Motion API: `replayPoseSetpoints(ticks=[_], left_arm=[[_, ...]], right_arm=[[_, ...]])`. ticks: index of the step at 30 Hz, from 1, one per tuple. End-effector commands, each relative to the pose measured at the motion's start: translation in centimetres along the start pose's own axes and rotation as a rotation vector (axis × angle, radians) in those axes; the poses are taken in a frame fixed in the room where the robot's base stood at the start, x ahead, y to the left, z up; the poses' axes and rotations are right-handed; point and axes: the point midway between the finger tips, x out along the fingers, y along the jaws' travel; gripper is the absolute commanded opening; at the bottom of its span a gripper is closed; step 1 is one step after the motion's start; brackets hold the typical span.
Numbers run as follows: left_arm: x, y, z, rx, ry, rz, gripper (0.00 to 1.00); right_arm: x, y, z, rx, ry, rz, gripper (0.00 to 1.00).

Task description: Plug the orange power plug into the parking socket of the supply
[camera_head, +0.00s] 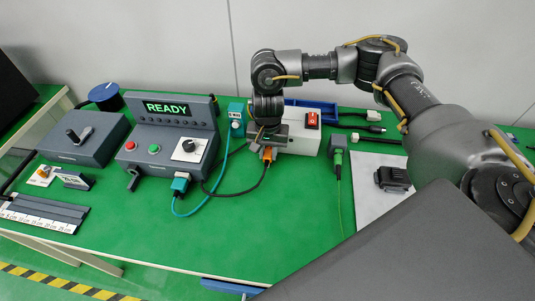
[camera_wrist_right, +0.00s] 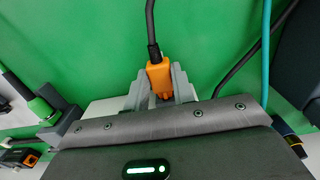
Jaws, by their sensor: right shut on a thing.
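The orange power plug (camera_head: 267,154) is between the fingers of my right gripper (camera_head: 265,149), which is shut on it. In the right wrist view the plug (camera_wrist_right: 158,73) sits between the grey fingertips (camera_wrist_right: 160,86), with a black cable leaving it away from the gripper. The supply, a white box (camera_head: 302,141) with a red switch (camera_head: 312,120), stands right beside the gripper, partly hidden by it. Its parking socket is hidden, and I cannot tell whether the plug touches it. My left gripper is not in view.
A console (camera_head: 176,142) reading READY, with a teal connector (camera_head: 180,183) and cable, stands left of the gripper. A green-ended connector in a holder (camera_head: 338,140) is close on the right. The green table front (camera_head: 240,235) is mostly clear.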

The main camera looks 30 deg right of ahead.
Motion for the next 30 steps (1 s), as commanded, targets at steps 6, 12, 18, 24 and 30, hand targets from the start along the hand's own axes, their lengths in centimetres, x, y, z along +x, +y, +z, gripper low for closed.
replayPoseSetpoints(ticks=[6, 12, 18, 24, 30], left_arm=[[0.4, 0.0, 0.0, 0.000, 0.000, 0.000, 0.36], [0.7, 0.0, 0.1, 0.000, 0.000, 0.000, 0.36], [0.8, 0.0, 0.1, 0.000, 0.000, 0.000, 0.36], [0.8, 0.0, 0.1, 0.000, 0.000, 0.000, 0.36], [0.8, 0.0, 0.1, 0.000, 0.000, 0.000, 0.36]], right_arm=[[0.1, 0.0, -0.6, 0.001, 0.001, 0.000, 0.01], [0.0, 0.0, -1.1, 0.001, 0.000, -0.001, 0.01], [0.0, 0.0, -1.4, 0.001, 0.001, -0.001, 0.01], [-0.1, 0.0, -1.5, 0.002, 0.003, -0.002, 0.01], [-0.1, 0.0, -1.4, 0.001, 0.002, -0.001, 0.50]])
